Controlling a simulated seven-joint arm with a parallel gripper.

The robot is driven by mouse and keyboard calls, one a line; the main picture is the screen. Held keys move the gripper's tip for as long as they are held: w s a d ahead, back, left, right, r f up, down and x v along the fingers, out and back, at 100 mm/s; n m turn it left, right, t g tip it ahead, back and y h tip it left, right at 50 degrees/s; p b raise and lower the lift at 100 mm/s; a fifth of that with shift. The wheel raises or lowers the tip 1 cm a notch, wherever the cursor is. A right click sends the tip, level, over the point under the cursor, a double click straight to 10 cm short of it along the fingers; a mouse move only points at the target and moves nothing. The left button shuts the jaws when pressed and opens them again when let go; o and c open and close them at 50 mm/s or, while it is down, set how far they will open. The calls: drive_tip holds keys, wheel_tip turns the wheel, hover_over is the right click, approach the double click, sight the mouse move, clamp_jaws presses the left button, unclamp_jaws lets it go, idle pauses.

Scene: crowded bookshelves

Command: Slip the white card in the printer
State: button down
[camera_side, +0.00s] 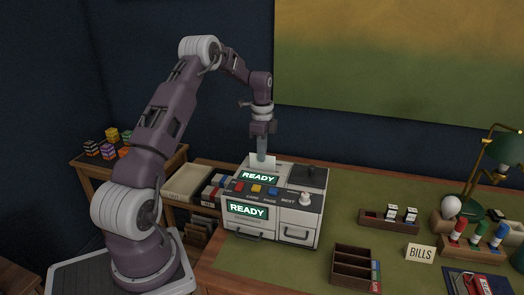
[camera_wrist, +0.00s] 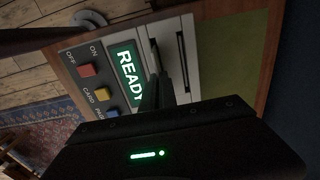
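The white card (camera_side: 262,161) is upright at the back left of the printer's top. My gripper (camera_side: 262,152) points down from above and is shut on the card's upper part. In the wrist view, the fingers (camera_wrist: 158,92) are close together, with the card's pale edge (camera_wrist: 154,55) beyond them. The printer (camera_side: 285,236) is a pale box with two green READY displays and coloured buttons. A dark slot (camera_wrist: 182,61) in its top shows beside the fingers in the wrist view. I cannot tell whether the card's lower edge is in a slot.
A dark block (camera_side: 312,176) sits on the printer's top at right. Open trays (camera_side: 186,182) stand left of the printer.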

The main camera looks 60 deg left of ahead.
drive_tip(key=shift+f, duration=0.75)
drive_tip(key=c, duration=1.6)
unclamp_jaws()
drive_tip(key=shift+r, duration=3.5)
